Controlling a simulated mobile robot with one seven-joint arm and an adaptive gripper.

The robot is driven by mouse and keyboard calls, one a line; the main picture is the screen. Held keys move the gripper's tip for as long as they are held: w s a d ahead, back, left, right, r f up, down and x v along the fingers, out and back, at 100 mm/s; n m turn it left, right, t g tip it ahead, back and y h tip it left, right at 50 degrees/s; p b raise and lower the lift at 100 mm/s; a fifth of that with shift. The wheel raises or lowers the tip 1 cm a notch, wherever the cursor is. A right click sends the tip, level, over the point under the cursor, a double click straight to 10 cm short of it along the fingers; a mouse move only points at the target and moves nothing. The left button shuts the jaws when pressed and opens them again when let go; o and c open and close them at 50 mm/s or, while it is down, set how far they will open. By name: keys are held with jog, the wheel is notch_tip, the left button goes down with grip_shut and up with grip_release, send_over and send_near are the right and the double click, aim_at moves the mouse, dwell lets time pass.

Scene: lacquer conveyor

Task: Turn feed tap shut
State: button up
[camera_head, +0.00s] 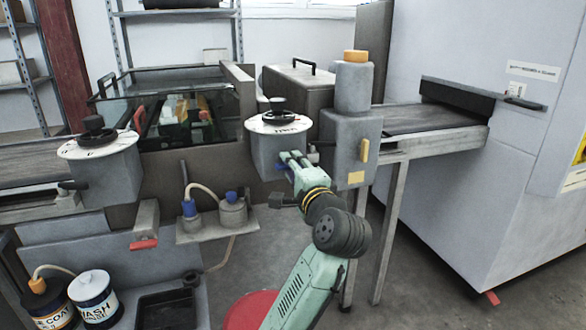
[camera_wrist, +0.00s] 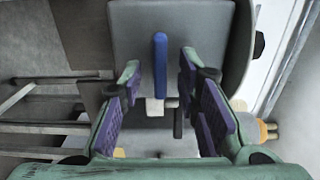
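A tap with a blue lever (camera_wrist: 161,66) is on the grey housing in the wrist view. The lever stands upright in the picture, with a pale block (camera_wrist: 154,107) at its lower end. My gripper (camera_wrist: 160,95) is open, its purple-padded fingers on either side of the lever, with gaps showing on both sides. In the head view my gripper (camera_head: 295,161) is at the right front of the grey drum (camera_head: 274,150) with a dial top. The lever is mostly hidden there; a bit of blue shows by the fingers. I cannot tell whether this is the feed tap.
A grey post with an orange cap (camera_head: 355,56) stands close right of my gripper. A shelf with small bottles (camera_head: 218,226) is to the left. A second dial drum (camera_head: 102,170) and a red-handled valve (camera_head: 143,244) are farther left. The conveyor (camera_head: 430,118) runs behind.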

jog(key=v, duration=1.2)
